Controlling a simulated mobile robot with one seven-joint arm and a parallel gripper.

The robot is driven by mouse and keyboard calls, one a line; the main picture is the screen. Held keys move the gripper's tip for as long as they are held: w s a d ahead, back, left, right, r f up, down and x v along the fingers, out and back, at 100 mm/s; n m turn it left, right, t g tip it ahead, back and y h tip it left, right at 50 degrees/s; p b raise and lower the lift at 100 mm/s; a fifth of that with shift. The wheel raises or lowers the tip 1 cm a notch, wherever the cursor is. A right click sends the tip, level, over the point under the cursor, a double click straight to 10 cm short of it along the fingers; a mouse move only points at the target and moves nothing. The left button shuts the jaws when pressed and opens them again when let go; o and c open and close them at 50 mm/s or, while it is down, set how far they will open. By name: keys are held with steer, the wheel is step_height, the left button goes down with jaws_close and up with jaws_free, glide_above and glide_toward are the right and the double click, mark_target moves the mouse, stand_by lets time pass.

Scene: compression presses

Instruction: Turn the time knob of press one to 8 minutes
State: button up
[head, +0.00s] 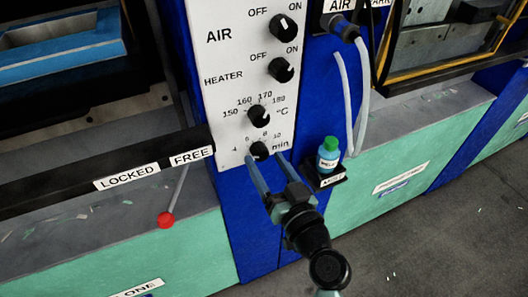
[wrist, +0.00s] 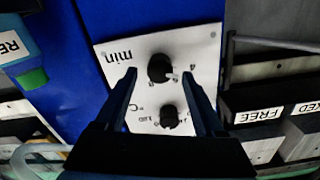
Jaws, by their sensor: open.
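My gripper (head: 265,159) is open and in front of the lower panel. In the wrist view my gripper (wrist: 159,72) has one finger on each side of the knob, with gaps visible; I cannot tell its distance from the panel.
The temperature knob (head: 259,115) sits just above the time knob, with the heater knob (head: 281,69) and air knob (head: 284,28) higher. A blue bottle with green cap (head: 328,155) stands right of my gripper.

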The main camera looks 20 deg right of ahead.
steer(key=shift+w, duration=1.05)
jaws_close()
